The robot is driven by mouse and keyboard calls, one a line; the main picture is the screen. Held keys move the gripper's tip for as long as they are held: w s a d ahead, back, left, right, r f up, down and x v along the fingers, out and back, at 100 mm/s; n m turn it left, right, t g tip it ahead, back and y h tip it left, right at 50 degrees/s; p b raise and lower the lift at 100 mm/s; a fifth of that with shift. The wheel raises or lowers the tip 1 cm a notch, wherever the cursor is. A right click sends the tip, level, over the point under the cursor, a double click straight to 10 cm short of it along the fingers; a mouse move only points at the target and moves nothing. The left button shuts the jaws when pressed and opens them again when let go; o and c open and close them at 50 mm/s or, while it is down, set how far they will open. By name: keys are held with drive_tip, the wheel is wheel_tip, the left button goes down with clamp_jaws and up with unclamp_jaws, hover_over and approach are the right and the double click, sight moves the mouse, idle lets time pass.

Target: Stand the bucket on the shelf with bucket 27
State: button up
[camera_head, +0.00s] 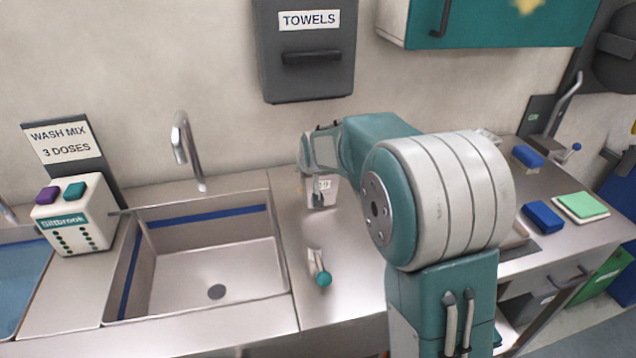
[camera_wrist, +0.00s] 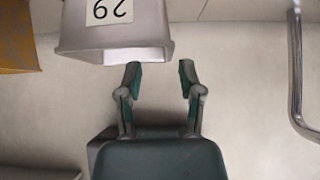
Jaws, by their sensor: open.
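A pale grey bucket (camera_head: 319,193) with a white number label stands on the steel counter near the wall, right of the sink. In the wrist view the bucket (camera_wrist: 110,48) is at the top left, and its label appears upside down, reading 29. My gripper (camera_wrist: 160,75) is open and empty, its two fingers apart. The left finger is close to the bucket's edge; I cannot tell whether they touch. In the head view my gripper (camera_head: 318,150) is at the bucket, and my arm hides part of that area. Neither bucket 27 nor its shelf can be made out.
A sink (camera_head: 205,265) with a tap (camera_head: 186,150) lies left. A teal-knobbed lever (camera_head: 322,276) stands in front of the bucket. A towel dispenser (camera_head: 307,70) hangs above. Blue blocks (camera_head: 543,217) and a green pad (camera_head: 581,205) lie right. A yellow thing (camera_wrist: 15,40) is partly visible.

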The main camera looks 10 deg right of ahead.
drive_tip(key=shift+a+x, duration=0.2)
drive_tip(key=shift+x, duration=1.35)
drive_tip(key=shift+a+x, duration=0.2)
drive_tip(key=shift+x, duration=1.35)
clamp_jaws()
